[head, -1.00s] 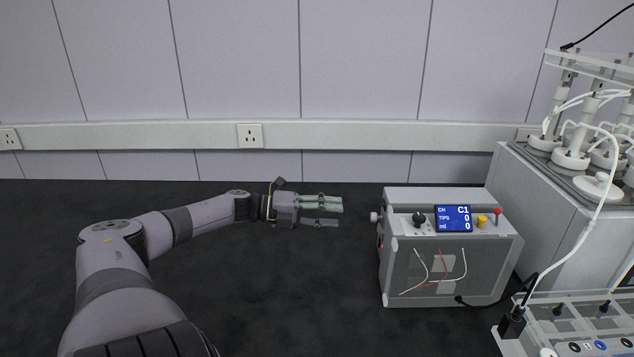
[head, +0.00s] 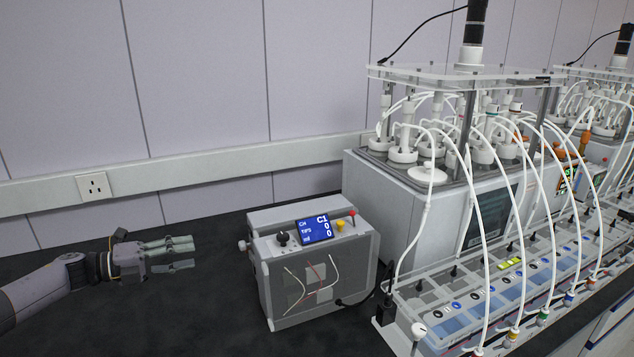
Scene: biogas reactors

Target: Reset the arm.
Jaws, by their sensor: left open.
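My left gripper (head: 181,256) comes in from the left edge of the head view. It is open, with a visible gap between its fingers, and nothing is between them. It is held above the dark bench, to the left of a grey control box (head: 320,281) and apart from it. The box has a blue screen (head: 314,230) reading C1 and zeros, a black knob, a yellow button and a red-tipped lever. My right gripper does not show.
Right of the box stands a grey reactor unit (head: 398,212) with white-capped vessels and many white tubes. In front of it is a long clear rack (head: 455,318). A wall socket (head: 93,186) is at the left. The dark bench (head: 190,312) is clear around my gripper.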

